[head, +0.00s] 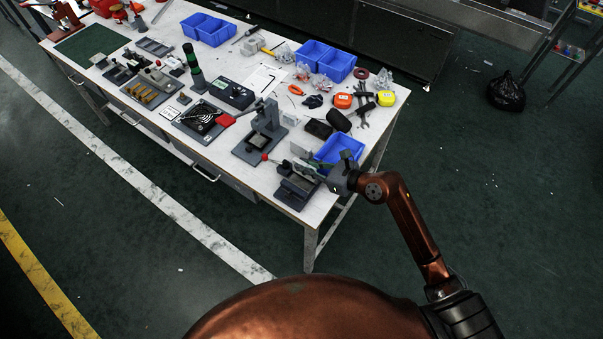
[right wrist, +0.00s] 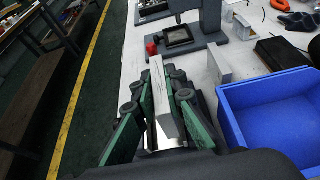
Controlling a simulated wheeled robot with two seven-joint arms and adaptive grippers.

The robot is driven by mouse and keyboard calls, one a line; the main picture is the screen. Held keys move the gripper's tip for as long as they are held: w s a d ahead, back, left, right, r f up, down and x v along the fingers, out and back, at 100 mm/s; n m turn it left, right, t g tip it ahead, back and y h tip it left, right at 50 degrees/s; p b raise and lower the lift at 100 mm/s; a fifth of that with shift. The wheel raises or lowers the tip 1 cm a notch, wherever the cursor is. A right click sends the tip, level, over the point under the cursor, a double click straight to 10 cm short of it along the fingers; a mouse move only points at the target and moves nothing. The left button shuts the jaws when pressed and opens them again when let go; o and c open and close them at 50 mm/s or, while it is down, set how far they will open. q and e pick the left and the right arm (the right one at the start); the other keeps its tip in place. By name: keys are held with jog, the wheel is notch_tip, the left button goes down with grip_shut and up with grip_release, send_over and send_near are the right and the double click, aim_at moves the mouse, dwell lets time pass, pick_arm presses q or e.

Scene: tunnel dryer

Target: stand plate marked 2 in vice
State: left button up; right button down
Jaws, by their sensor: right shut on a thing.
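My right gripper (head: 328,176) is above the right side of the small dark vice (head: 294,194) at the table's near corner. In the right wrist view its green-padded fingers (right wrist: 172,95) are shut on a thin grey plate (right wrist: 158,88), held on edge. Faint dark marks show on the plate, but I cannot read a number. The held plate (head: 306,169) also shows in the head view, over or at the vice. The gripper hides its lower edge, so I cannot tell whether it touches the jaws. My left gripper is not in view.
A blue bin (head: 340,149) is close beside my right gripper; it also shows in the right wrist view (right wrist: 275,110). A pale upright piece (right wrist: 218,66) and a dark press stand (head: 264,130) are behind the vice. Tools crowd the table. Floor in front is clear.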

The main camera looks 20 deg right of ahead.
aim_at(302, 174)
jog(key=shift+a+f, duration=0.35)
jog(key=shift+f, duration=0.05)
jog(key=shift+a+f+b, duration=0.15)
jog(key=shift+f+b, duration=0.45)
jog(key=shift+f, duration=1.1)
jog(key=shift+f, duration=0.1)
jog(key=c, duration=2)
grip_release()
jog(key=shift+o, duration=0.2)
jog(key=shift+s+r, duration=0.15)
jog(key=shift+r, duration=0.05)
jog(key=p+v, duration=0.1)
jog(key=v, duration=1)
jog(key=shift+s+d, duration=0.2)
jog(key=shift+d, duration=0.1)
